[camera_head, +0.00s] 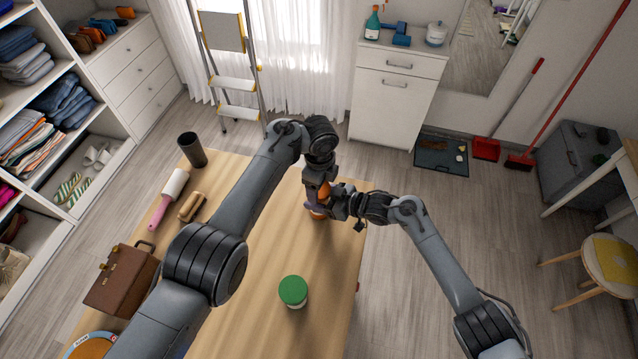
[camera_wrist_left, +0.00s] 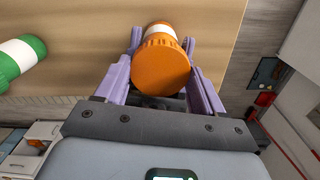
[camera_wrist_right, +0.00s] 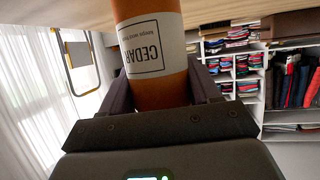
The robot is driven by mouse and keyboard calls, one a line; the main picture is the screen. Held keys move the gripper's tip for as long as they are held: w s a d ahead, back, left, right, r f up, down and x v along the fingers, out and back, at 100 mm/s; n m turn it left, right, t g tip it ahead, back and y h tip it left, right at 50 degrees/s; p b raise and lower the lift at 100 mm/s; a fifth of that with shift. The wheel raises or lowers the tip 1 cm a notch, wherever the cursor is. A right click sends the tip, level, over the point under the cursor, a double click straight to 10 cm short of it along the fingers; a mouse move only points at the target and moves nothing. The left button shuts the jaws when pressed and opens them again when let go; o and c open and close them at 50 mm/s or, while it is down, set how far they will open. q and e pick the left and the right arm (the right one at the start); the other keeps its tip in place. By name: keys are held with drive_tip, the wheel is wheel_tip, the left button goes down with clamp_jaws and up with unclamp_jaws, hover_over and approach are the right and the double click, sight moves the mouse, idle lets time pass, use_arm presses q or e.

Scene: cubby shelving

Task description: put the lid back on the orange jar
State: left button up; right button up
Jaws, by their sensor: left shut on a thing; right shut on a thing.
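The orange jar (camera_head: 319,214) with a white CEDAR label stands near the table's right side. It fills the middle of the right wrist view (camera_wrist_right: 153,45). My right gripper (camera_head: 338,205) is shut on the jar's body from the right. My left gripper (camera_head: 318,188) comes from above, shut on the ribbed orange lid (camera_wrist_left: 161,68). In the left wrist view the lid lies between the purple fingers, in line with the jar (camera_wrist_left: 158,30) beneath it. The fingers hide the joint, so I cannot tell whether the lid is seated.
A dark cup (camera_head: 191,150), pink-handled roller (camera_head: 171,192), brush (camera_head: 191,207) and brown case (camera_head: 121,280) line the left side. The table around the green-lidded jar is clear.

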use_arm(q)
drive_tip(key=shift+f, duration=0.55)
drive_tip(key=o, duration=1)
use_arm(e)
clamp_jaws()
use_arm(q)
drive_tip(key=shift+r, duration=2.25)
drive_tip(key=shift+c, duration=0.4)
drive_tip(key=shift+r+m, duration=1.1)
drive_tip(key=shift+r, duration=0.9)
drive_tip(key=shift+f, duration=4)
